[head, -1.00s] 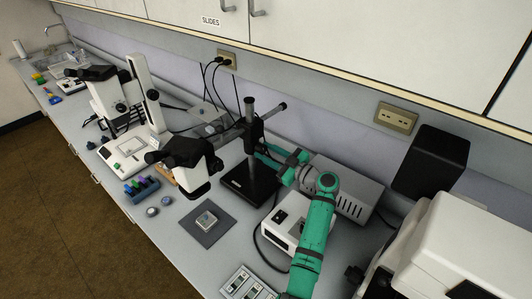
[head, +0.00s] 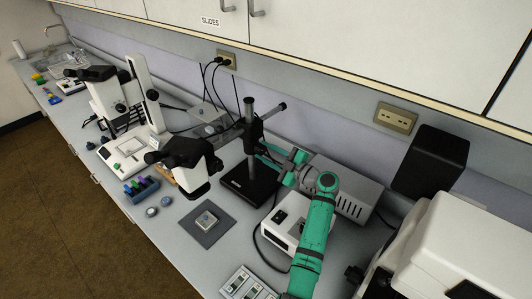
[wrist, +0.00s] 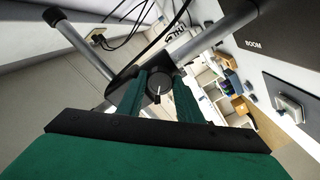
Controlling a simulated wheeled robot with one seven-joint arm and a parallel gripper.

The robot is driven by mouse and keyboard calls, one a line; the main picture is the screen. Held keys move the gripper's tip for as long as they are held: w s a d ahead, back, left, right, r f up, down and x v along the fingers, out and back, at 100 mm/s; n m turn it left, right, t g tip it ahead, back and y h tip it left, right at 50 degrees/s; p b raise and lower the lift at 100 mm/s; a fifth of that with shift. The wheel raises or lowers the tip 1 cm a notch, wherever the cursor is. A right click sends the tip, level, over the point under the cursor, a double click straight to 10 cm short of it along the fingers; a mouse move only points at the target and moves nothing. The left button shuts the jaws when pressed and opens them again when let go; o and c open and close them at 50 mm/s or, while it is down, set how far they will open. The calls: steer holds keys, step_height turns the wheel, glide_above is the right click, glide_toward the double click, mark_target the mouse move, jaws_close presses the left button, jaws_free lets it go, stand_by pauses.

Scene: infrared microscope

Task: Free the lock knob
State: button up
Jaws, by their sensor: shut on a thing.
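The lock knob (wrist: 156,88) is a round black knob with a white pointer line, on the dark clamp block of the boom stand, in the middle of the wrist view. My gripper (wrist: 163,92) has its two green fingers on either side of the knob and is shut on it. In the head view, my gripper (head: 266,154) reaches the stand's clamp (head: 253,134) from the right; the knob itself cannot be made out there. The boom (head: 272,110) runs through the clamp on the upright post (head: 250,108). The microscope head (head: 194,160) hangs at the left.
The black stand base (head: 240,182) lies below my gripper. A white box (head: 282,232) and a grey vented box (head: 350,185) stand close to my arm. A grey mat (head: 222,232) with a small sample lies in front. Cables hang behind the post.

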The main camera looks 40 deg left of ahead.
steer(key=o, duration=1)
steer(key=shift+o, duration=0.2)
steer(key=d, duration=1)
steer(key=shift+s+d, duration=0.4)
steer(key=shift+s, duration=0.05)
